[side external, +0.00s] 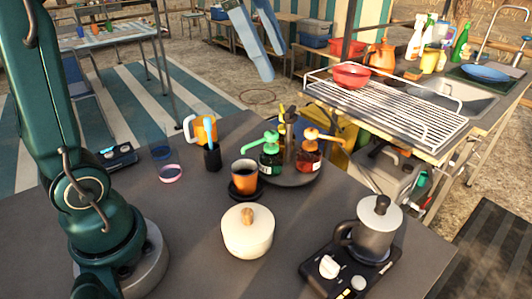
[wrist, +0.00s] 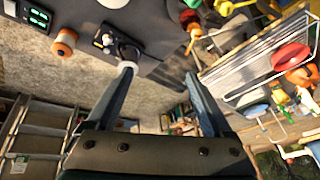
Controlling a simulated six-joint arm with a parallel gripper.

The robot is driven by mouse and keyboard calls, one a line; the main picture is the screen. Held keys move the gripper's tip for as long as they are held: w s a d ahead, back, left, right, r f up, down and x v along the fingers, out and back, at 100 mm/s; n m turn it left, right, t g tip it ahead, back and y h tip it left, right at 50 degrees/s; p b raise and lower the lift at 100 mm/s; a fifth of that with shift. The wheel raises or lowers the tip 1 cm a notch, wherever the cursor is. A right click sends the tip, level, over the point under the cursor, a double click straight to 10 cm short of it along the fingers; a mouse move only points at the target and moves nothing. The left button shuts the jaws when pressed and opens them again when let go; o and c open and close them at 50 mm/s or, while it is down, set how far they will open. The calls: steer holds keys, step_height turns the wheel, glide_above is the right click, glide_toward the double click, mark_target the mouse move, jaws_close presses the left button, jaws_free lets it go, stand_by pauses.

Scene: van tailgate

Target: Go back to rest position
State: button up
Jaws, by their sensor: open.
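My gripper (wrist: 158,72) shows in the wrist view with its two fingers well apart and nothing between them. Beyond the fingertips lie bare ground and the edge of the dark tabletop (wrist: 165,68). In the side view my arm rises at the left and runs out of the top of the picture, so the gripper itself is hidden there.
The tabletop (side external: 110,225) holds a white lidded pot (side external: 247,235), a moka pot (side external: 375,236) on a burner, an orange cup (side external: 244,175) and pump bottles (side external: 309,155) on a round tray. A wire rack (side external: 410,115) with a red bowl (side external: 351,75) stands right.

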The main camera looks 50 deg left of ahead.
steer(key=s+f+n+t+y, duration=0.1)
steer(key=s+f+n+y, duration=0.1)
steer(key=s+f+n, duration=0.8)
step_height(320, 180, down, 4)
steer(key=shift+s+a+n, duration=0.25)
steer(key=shift+s+n, duration=0.15)
steer(key=shift+s, duration=0.55)
